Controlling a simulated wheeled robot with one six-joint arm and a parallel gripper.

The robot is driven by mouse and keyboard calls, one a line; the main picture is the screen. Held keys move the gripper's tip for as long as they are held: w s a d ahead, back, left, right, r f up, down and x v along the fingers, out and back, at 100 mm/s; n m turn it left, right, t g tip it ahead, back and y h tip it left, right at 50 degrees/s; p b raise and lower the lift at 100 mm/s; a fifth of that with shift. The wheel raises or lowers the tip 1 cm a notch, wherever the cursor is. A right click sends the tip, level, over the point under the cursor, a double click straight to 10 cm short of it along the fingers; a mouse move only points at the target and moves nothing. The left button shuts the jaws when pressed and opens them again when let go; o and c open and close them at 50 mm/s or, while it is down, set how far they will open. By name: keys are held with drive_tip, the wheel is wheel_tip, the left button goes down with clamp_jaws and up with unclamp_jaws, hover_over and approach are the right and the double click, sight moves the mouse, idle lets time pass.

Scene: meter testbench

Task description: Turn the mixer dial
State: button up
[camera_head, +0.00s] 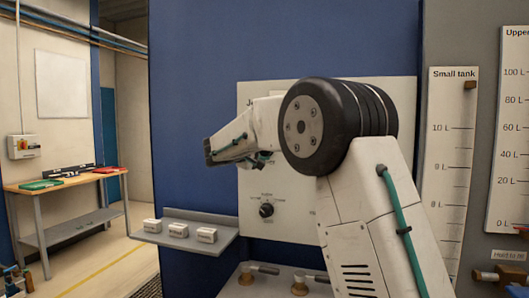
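A small round black dial (266,210) sits on a white panel (285,225) fixed to the blue wall. Small markings surround it, too small to read. I cannot confirm from its label that it is the mixer dial. My white arm crosses in front of the panel and hides much of its middle and right side. My gripper (210,152) is at the left end of the arm, above and to the left of the dial, apart from it. Its fingers are seen from behind and the side, so their opening does not show.
A grey shelf (190,217) with several small white labelled blocks juts out left of the dial. Brass valves with grey handles (246,277) stand below the panel. Tank gauges (450,160) are at the right. A workbench (60,183) stands far left, with open floor before it.

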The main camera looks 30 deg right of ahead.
drive_tip(key=o, duration=1)
drive_tip(key=v, duration=0.8)
